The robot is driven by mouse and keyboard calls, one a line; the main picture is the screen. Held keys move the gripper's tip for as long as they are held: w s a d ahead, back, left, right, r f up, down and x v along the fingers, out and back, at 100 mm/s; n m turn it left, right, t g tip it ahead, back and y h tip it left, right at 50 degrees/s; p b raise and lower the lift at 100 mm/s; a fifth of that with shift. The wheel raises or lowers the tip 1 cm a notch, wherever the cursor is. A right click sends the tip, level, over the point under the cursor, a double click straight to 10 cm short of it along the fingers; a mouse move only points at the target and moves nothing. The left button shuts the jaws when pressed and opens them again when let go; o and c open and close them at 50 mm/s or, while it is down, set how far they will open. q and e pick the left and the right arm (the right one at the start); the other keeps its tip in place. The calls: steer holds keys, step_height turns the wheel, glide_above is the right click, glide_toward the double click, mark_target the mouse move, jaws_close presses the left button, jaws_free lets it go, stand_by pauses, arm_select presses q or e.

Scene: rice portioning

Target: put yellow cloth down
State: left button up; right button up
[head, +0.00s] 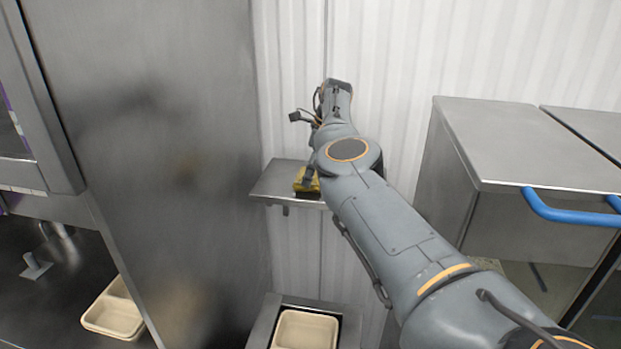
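The yellow cloth (299,184) is at the small metal wall shelf (272,183) in the middle of the head view. Its right part is hidden behind my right arm. A dark finger-like part of my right gripper (309,176) shows right at the cloth. The rest of this gripper is hidden by the arm, so I cannot tell whether its fingers are open or closed on the cloth. My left gripper is out of view.
A tall steel panel (160,130) stands left of the shelf. Beige trays sit below the shelf (305,330) and at lower left (112,315). A steel cabinet (530,145) with blue handles (565,212) stands on the right. The shelf's left part is bare.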

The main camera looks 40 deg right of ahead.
steer(key=shift+r+b, duration=0.3)
steer(key=shift+b, duration=0.05)
steer(key=s+a+r+b, duration=0.8)
steer(key=s+r+b, duration=0.3)
steer(key=b, duration=0.1)
steer(key=shift+a+r+b, duration=0.25)
steer(key=shift+a+b, duration=0.05)
steer(key=shift+a, duration=0.1)
steer(key=shift+f, duration=0.1)
